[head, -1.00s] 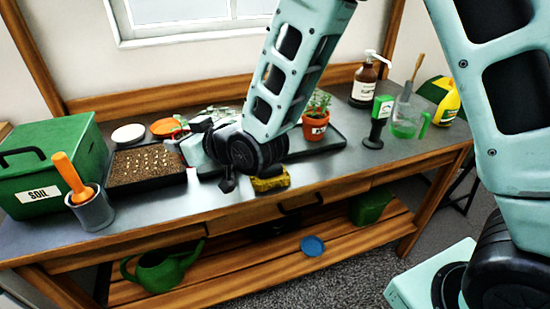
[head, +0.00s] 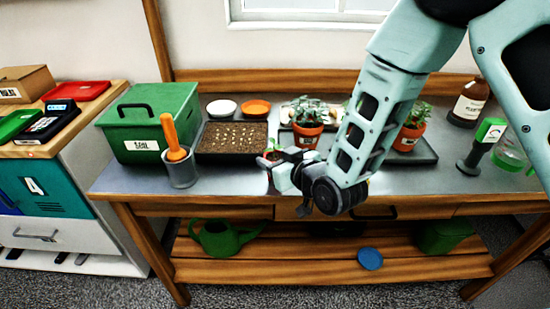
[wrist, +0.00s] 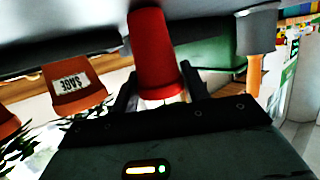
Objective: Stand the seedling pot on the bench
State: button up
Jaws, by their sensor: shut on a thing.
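The seedling pot (head: 274,156) is a small red pot with green leaves. It shows at the tip of my gripper (head: 278,168), over the bench right of the seed tray. In the wrist view the red pot (wrist: 153,50) appears inverted, its wide rim low between the two dark fingers (wrist: 160,92). My gripper is shut on it. I cannot tell whether the pot's base touches the bench. The grey metal bench top (head: 225,182) is bare in front of the seed tray. My forearm hides part of the bench on the right.
The seed tray (head: 232,140) and a grey cup (head: 181,173) with an orange handle stand left of the pot. Behind it is a potted plant (head: 307,136); a SAGE pot (wrist: 73,88) shows in the wrist view. A green soil box (head: 150,125) stands farther left.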

jog(key=shift+f, duration=0.15)
jog(key=o, duration=1)
jog(key=shift+s+d+r, duration=0.1)
jog(key=shift+s+r, duration=0.05)
jog(key=shift+r, duration=0.1)
jog(key=p+v, duration=0.3)
jog(key=v, duration=0.6)
jog(key=shift+r, duration=0.3)
